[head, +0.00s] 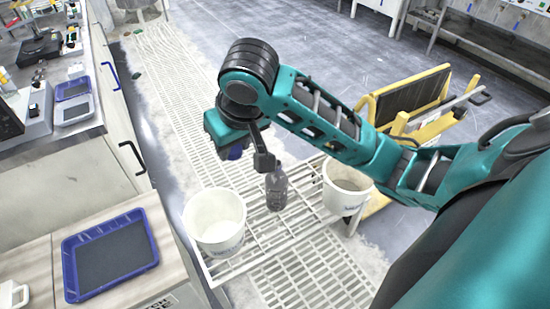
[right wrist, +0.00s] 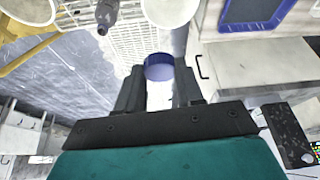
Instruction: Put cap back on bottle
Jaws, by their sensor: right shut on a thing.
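The bottle (head: 276,190) is dark grey and stands upright on the white slatted rack (head: 255,248), between two white buckets. It also shows at the top of the right wrist view (right wrist: 107,14), with its neck bare. My right gripper (head: 246,156) is shut on the blue cap (head: 235,153), above and to the left of the bottle in the head view. The cap shows clearly between the two fingers in the right wrist view (right wrist: 159,68). The cap and the bottle are apart. My left gripper is in neither view.
One white bucket (head: 215,222) stands left of the bottle and another (head: 347,187) stands right of it. A blue-rimmed tray (head: 70,273) lies on the counter at left. A yellow-framed cart (head: 430,125) stands behind my right arm.

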